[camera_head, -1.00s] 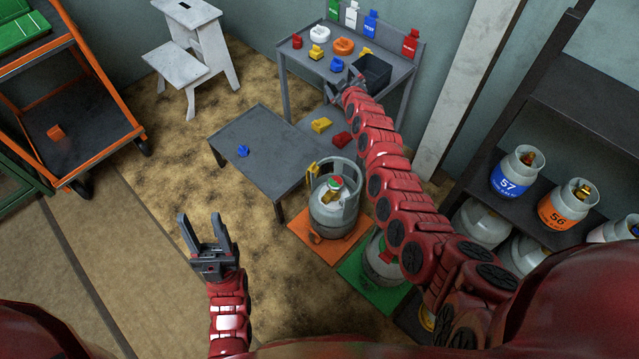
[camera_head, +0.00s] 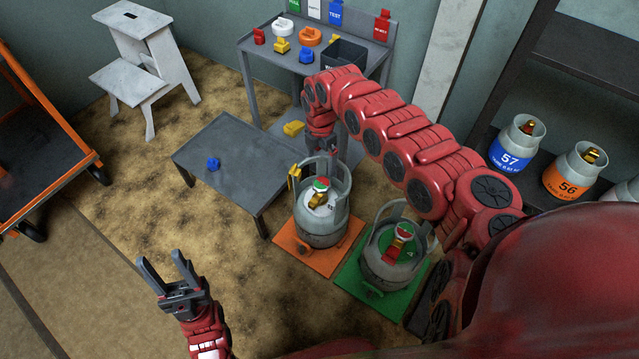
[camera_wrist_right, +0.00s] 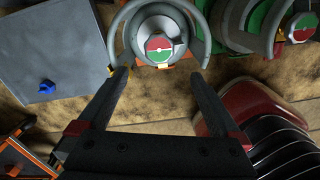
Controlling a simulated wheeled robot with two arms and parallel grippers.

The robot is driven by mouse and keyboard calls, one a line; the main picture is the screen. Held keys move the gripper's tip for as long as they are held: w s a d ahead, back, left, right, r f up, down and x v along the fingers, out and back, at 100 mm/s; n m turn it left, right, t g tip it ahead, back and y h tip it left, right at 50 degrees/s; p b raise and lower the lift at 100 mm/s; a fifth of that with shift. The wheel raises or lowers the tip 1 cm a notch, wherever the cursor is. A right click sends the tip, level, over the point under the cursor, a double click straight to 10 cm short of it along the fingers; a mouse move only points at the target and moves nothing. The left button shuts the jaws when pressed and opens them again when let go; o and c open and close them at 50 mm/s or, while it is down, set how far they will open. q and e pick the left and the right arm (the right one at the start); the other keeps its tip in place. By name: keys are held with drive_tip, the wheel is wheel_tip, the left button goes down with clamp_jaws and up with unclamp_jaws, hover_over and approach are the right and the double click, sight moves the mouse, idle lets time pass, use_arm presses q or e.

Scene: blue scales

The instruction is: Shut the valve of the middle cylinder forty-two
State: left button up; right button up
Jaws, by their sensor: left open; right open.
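Two grey gas cylinders stand on the floor in the head view. One (camera_head: 322,228) is on an orange mat (camera_head: 318,258) and has a yellow tag on its collar. The other (camera_head: 385,268) is on a green mat (camera_head: 402,300). Both have red-and-green valve tops (camera_head: 321,184) (camera_head: 404,230). I cannot read their numbers. My right gripper is open and empty, pointing down beside the orange-mat cylinder; in the right wrist view its fingertips (camera_wrist_right: 158,77) are apart just short of that cylinder's valve top (camera_wrist_right: 166,47). My left gripper (camera_head: 167,266) is open and empty above the floor.
A low grey table (camera_head: 235,160) with a blue piece (camera_head: 213,164) stands left of the cylinders. A workbench (camera_head: 270,60) with coloured parts and a dark bin is behind. A dark shelf at right holds cylinders 57 (camera_head: 510,152) and 56 (camera_head: 570,178). Front-left floor is clear.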

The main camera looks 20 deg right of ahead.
sight(320, 184)
wheel_tip(320, 184, down, 10)
drive_tip(key=b, duration=0.3)
drive_tip(key=shift+w+a+f, duration=0.1)
drive_tip(key=shift+f, duration=0.15)
drive_tip(key=shift+f+b, duration=0.35)
drive_tip(key=c, duration=1.2)
